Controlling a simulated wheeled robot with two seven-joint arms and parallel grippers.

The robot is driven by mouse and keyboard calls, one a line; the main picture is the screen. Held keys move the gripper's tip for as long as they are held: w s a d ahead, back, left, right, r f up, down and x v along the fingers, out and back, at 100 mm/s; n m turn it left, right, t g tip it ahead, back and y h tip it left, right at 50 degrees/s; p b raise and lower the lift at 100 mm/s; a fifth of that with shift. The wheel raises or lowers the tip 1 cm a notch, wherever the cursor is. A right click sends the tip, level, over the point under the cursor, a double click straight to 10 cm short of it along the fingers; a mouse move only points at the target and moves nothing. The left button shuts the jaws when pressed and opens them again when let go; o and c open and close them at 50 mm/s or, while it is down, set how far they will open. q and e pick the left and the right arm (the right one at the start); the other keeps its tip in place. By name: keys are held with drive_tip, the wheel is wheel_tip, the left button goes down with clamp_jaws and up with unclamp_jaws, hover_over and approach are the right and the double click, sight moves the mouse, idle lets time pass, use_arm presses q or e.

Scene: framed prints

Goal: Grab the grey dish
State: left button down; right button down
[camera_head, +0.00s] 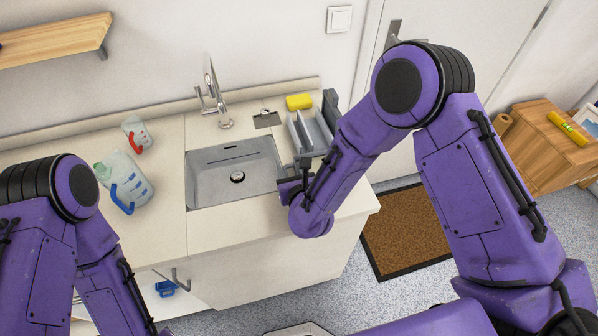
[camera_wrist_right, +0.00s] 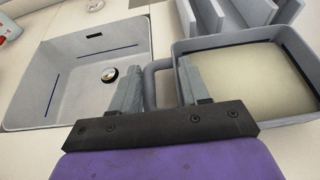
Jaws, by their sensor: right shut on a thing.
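The grey dish (camera_wrist_right: 275,122) is a rectangular tray with a pale bottom and a looped side handle, at the right of the right wrist view. My right gripper (camera_wrist_right: 160,80) is shut on the dish's handle, with a finger on either side of it. In the head view my right gripper (camera_head: 289,187) is at the right edge of the sink, and my forearm hides most or all of the dish. My left arm comes in at the left of the head view, but its gripper is out of frame.
The sink (camera_head: 215,185) lies left of my right gripper, with a tap behind it. A grey slotted rack (camera_head: 313,128) and a yellow sponge (camera_head: 299,102) stand behind. A jug (camera_head: 124,181) and a smaller jug (camera_head: 137,134) stand on the left counter.

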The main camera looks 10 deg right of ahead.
drive_tip(key=shift+w+r+b, duration=0.1)
drive_tip(key=shift+r+b, duration=0.45)
drive_tip(key=shift+r, duration=0.6)
drive_tip(key=s+a+r+p, duration=0.1)
drive_tip(key=s+a+r, duration=0.1)
drive_tip(key=s+r, duration=0.3)
drive_tip(key=s+a+r, duration=0.2)
drive_tip(key=s+r, duration=0.3)
drive_tip(key=s, duration=0.3)
drive_tip(key=shift+s+a+r+p, duration=0.15)
drive_tip(key=shift+a+r+p, duration=0.1)
drive_tip(key=shift+r+p, duration=0.1)
